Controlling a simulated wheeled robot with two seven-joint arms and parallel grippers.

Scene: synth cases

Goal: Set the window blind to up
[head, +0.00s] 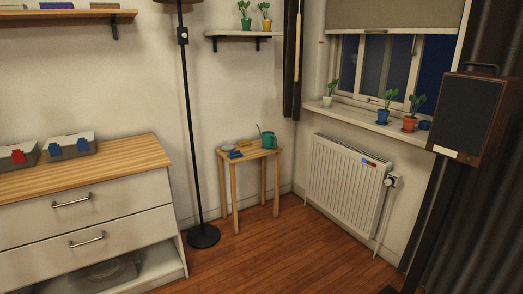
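The window blind (394,14) is a beige roller blind at the top right of the head view. It hangs over the upper part of the window and its bottom bar (385,32) lies just above the visible panes. The window (384,62) below it shows dark blue glass in white frames. A light wooden rod (298,45) hangs by the dark curtain to the left; I cannot tell whether it belongs to the blind. The top of the blind is outside the picture. Neither of my grippers is in view.
A radiator (345,178) stands under the sill (368,121), which holds several potted plants. A speaker (473,116) stands at the right, before a dark curtain. A small wooden table (262,154), a floor lamp (190,130) and a drawer cabinet (85,215) stand further left. The wooden floor (285,245) is open.

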